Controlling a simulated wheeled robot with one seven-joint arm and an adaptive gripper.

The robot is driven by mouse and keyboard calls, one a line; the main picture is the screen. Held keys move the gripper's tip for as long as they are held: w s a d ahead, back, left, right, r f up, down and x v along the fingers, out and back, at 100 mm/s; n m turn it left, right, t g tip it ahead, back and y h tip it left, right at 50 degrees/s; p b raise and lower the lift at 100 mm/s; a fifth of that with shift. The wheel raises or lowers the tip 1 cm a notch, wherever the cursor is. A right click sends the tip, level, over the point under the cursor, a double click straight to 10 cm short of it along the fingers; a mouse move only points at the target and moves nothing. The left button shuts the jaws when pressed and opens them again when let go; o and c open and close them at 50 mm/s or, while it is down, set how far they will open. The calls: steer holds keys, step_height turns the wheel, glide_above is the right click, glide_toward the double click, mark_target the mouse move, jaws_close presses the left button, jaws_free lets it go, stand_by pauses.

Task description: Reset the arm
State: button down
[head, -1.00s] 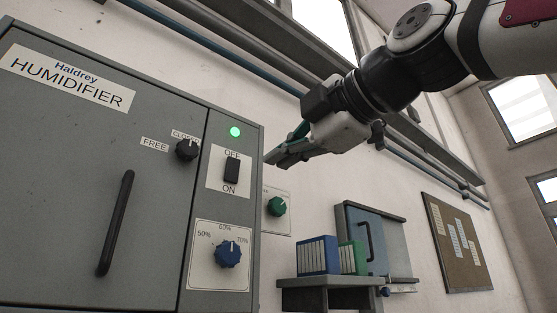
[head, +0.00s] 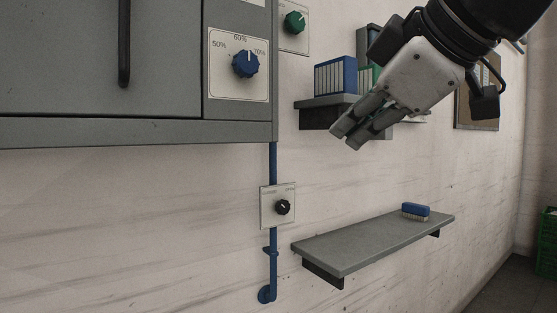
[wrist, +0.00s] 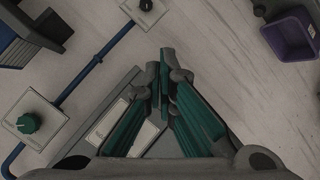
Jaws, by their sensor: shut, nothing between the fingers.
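My gripper (head: 345,136) is in the upper right of the head view, pointing down and to the left. Its fingers are together and empty. It appears in front of the small wall shelf with binders, apart from anything it could touch as far as I can see. In the wrist view my gripper (wrist: 165,62) shows its green-sided fingers closed to a point, with the pale wall behind.
The grey humidifier cabinet (head: 100,132) with a blue dial (head: 245,64) is at left. A green knob (head: 294,22), blue pipe (head: 273,235) and black knob (head: 282,207) are on the wall. A lower shelf (head: 350,247) holds a blue brush (head: 415,210). A purple bin (wrist: 283,40) shows in the wrist view.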

steer(key=s+d+f+m+g+h, duration=0.1)
steer(key=s+d+f+m+g, duration=0.1)
steer(key=f, duration=0.8)
steer(key=s+d+f+m+g+h, duration=0.2)
steer(key=s+d+f+m, duration=0.2)
steer(key=s+f+m, duration=0.3)
steer(key=s+d+f+m+g+h, duration=0.1)
steer(key=s+f+m, duration=0.4)
steer(key=f, duration=0.9)
steer(key=d+g, duration=0.1)
steer(key=d, duration=0.1)
steer(key=shift+s+d+f+g, duration=0.2)
steer(key=shift+s+d+g, duration=0.05)
steer(key=shift+d+g, duration=0.15)
